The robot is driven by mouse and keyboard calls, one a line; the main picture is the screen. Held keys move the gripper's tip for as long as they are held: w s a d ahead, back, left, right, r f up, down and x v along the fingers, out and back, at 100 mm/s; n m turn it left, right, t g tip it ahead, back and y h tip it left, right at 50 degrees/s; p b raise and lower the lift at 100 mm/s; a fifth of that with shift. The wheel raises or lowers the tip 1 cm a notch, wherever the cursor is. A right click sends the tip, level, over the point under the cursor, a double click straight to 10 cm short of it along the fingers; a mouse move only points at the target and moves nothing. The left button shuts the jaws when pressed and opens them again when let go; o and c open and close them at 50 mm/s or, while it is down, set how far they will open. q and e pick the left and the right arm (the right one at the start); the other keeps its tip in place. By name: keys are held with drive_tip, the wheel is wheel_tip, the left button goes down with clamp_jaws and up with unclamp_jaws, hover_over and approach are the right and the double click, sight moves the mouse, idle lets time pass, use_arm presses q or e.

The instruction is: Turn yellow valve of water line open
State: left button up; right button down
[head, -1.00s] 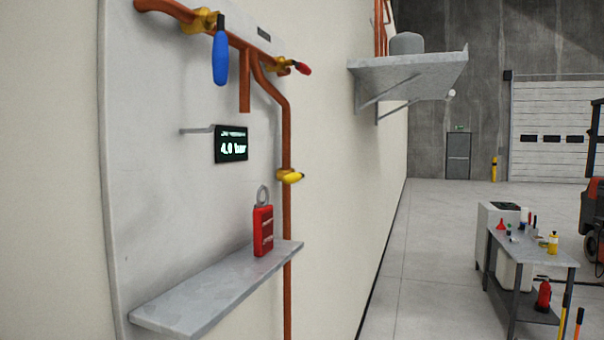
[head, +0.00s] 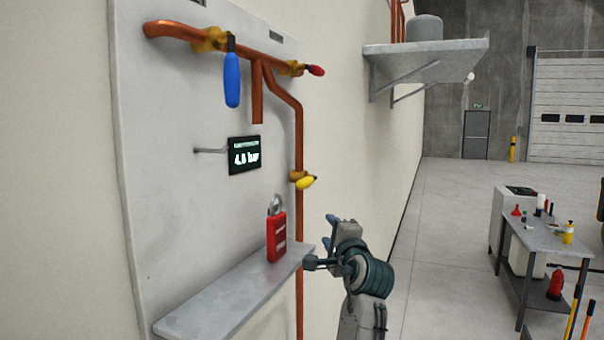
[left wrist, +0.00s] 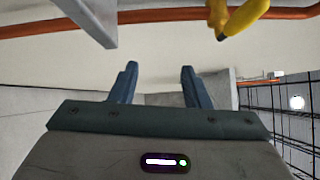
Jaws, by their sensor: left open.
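The yellow valve handle (head: 306,183) sits on the vertical copper pipe (head: 299,140) at the right edge of the grey panel. My left gripper (head: 319,241) is open and empty, below and slightly right of the yellow handle, apart from it. In the left wrist view, the two fingers (left wrist: 158,82) are spread with nothing between them. The yellow handle (left wrist: 246,16) shows there at the upper right, beyond the fingers, with the copper pipe (left wrist: 170,15) running across the top. My right gripper is out of view.
A grey shelf (head: 225,300) juts out left of my gripper, with a red padlock (head: 276,238) on it. A blue-handled valve (head: 232,80), a red-handled valve (head: 316,71) and a pressure display (head: 244,156) are above. Open floor lies right; a cluttered worktable (head: 540,240) stands there.

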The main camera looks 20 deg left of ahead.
use_arm(q)
drive_tip(key=n+y, duration=0.1)
drive_tip(key=y, duration=0.1)
approach(306, 184)
drive_tip(key=f+x, duration=0.1)
drive_tip(key=x, duration=0.2)
drive_tip(key=shift+g, duration=0.3)
drive_tip(key=p+x, duration=0.2)
drive_tip(key=x, duration=0.1)
drive_tip(key=p+x, duration=0.2)
drive_tip(key=x, duration=0.1)
drive_tip(key=r+p+x, duration=0.1)
drive_tip(key=p+x, duration=0.1)
drive_tip(key=x, duration=0.2)
drive_tip(key=shift+d+r, duration=0.1)
drive_tip(key=shift+d, duration=0.1)
drive_tip(key=shift+w+a+p, duration=0.3)
drive_tip(key=shift+w, duration=0.3)
clamp_jaws()
